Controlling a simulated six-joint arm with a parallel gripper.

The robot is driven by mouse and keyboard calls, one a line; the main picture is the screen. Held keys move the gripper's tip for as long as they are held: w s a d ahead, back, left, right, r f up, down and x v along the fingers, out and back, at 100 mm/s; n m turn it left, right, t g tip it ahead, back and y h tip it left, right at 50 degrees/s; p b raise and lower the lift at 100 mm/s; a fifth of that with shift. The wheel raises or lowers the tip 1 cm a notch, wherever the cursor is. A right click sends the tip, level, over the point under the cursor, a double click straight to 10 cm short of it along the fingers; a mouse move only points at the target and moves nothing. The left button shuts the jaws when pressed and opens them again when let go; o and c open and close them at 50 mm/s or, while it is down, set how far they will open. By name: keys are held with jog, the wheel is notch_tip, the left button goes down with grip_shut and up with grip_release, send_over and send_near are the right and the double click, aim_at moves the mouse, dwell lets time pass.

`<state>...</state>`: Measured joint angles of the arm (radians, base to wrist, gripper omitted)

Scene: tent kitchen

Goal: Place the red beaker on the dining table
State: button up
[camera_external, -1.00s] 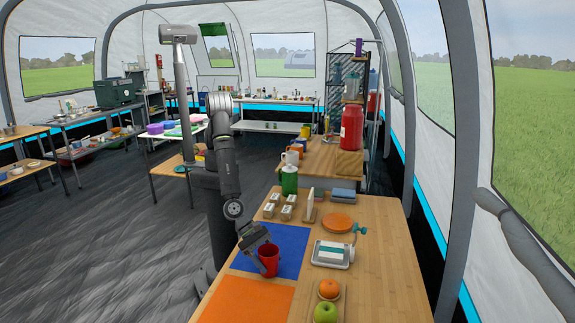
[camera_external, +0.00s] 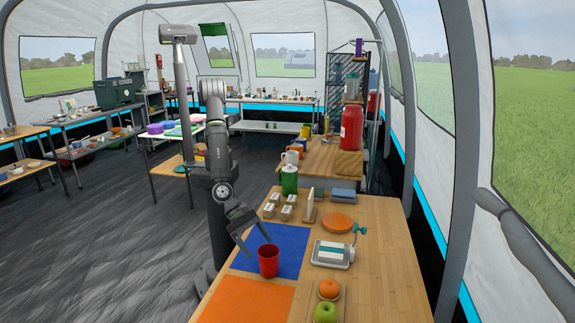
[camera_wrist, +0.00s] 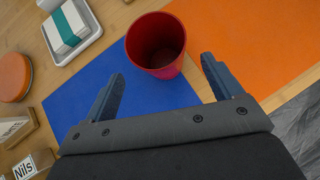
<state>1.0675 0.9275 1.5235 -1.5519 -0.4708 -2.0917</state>
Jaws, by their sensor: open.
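The red beaker (camera_external: 268,261) stands upright on the blue mat (camera_external: 291,238) on the wooden dining table (camera_external: 385,270). In the wrist view the red beaker (camera_wrist: 156,44) shows its open, empty-looking mouth, beyond my fingertips. My gripper (camera_external: 246,236) is open and empty, up and to the left of the beaker in the external view. In the wrist view the two fingers of my gripper (camera_wrist: 163,72) are spread wide, with the beaker apart from them.
An orange mat (camera_external: 245,300) lies in front of the blue one. An orange disc (camera_external: 338,222), a white tray (camera_external: 333,254), an orange fruit (camera_external: 329,289) and a green apple (camera_external: 326,312) are to the right. Several small labelled blocks (camera_external: 280,207) stand behind.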

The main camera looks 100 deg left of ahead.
aim_at(276, 266)
jog(key=shift+v, duration=2.5)
jog(key=x, duration=1.2)
jog(key=shift+r, duration=1.1)
